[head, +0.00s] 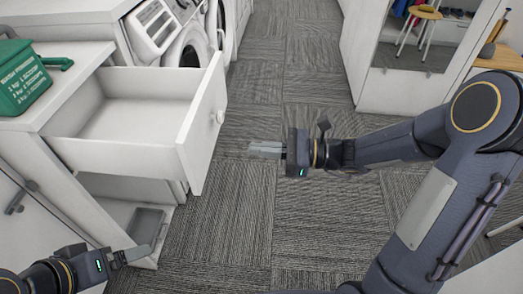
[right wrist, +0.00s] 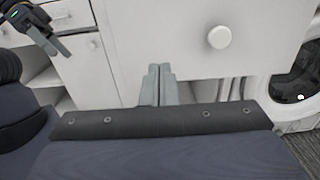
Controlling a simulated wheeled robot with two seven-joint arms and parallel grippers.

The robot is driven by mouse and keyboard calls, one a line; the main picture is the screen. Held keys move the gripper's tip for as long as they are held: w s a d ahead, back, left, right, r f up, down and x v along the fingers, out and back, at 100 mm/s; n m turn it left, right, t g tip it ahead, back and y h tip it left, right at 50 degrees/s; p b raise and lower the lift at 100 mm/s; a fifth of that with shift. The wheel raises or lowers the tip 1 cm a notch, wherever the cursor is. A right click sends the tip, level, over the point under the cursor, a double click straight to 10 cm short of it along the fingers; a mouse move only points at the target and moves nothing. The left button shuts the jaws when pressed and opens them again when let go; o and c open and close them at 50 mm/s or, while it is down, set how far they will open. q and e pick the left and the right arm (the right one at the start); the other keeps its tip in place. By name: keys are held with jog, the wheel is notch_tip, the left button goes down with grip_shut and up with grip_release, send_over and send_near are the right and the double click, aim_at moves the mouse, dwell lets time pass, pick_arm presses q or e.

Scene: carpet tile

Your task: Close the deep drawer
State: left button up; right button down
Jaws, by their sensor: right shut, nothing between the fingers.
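The deep white drawer (head: 198,125) is pulled far out of the white cabinet (head: 65,55) and looks empty. Its front with a round white knob (head: 220,117) faces right in the head view. In the right wrist view the drawer front (right wrist: 165,40) and knob (right wrist: 219,37) fill the upper middle. My right gripper (head: 265,149) is shut and empty, to the right of the drawer front and apart from it. Its fingertips also show in the right wrist view (right wrist: 158,80), below and left of the knob. My left gripper (head: 143,240) is low, below the drawer, with its fingers apart.
A green box (head: 22,75) stands on the cabinet top at the left. White washing machines (head: 165,30) stand behind the drawer. The carpet between is clear.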

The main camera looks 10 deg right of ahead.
aim_at(203, 146)
jog(key=b+x, duration=0.1)
jog(key=x, duration=0.9)
jog(key=shift+a, duration=0.3)
pick_arm(q)
jog(key=shift+f, duration=0.8)
pick_arm(e)
jog(key=shift+f, duration=0.1)
